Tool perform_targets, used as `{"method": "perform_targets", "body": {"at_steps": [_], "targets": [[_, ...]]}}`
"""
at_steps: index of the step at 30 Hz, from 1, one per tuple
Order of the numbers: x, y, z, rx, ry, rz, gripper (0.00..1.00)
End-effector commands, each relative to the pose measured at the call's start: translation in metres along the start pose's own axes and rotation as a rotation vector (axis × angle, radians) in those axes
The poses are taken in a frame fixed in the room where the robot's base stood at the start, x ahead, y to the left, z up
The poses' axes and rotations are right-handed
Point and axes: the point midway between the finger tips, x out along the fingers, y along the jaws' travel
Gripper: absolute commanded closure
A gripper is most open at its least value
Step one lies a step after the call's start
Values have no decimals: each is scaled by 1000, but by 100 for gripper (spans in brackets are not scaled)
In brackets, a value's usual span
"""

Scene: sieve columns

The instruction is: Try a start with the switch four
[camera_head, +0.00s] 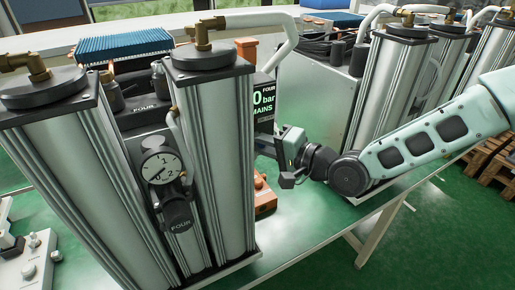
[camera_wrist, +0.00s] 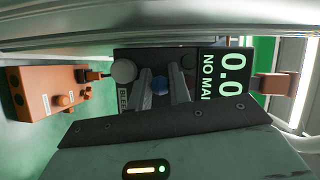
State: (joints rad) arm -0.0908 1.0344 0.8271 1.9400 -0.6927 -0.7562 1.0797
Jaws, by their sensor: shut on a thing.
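The unit labelled FOUR has two silver columns (camera_head: 215,150) and a dark display box (camera_head: 264,103), whose visible green text includes FOUR, "0 bar" and "MAINS". In the wrist view the same display (camera_wrist: 222,75) is turned sideways and reads "0.0" with "NO MAI..." below. A blue knob (camera_wrist: 159,85) sits on the dark panel beside the display. My gripper (camera_wrist: 165,90) is at this panel, its two fingers on either side of the blue knob and shut on it. In the head view the near column hides the fingertips; only the gripper body shows, right of the column.
An orange box with buttons (camera_wrist: 50,95) is left in the wrist view, with a dark plug in it; part of it shows low beside the column (camera_head: 264,197). A round gauge (camera_head: 160,168) hangs between the columns. More columns (camera_head: 393,85) stand right. Green tabletop (camera_head: 300,215) is clear in front.

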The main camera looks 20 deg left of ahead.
Motion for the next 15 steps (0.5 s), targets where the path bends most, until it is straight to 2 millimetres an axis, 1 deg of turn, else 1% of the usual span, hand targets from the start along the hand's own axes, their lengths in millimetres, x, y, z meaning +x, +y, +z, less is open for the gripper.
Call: {"method": "perform_targets", "body": {"at_steps": [3,15], "targets": [[-3,2,-6,-5,-62,-10,100],[-7,0,-14,-35,-290,-46,100]]}}
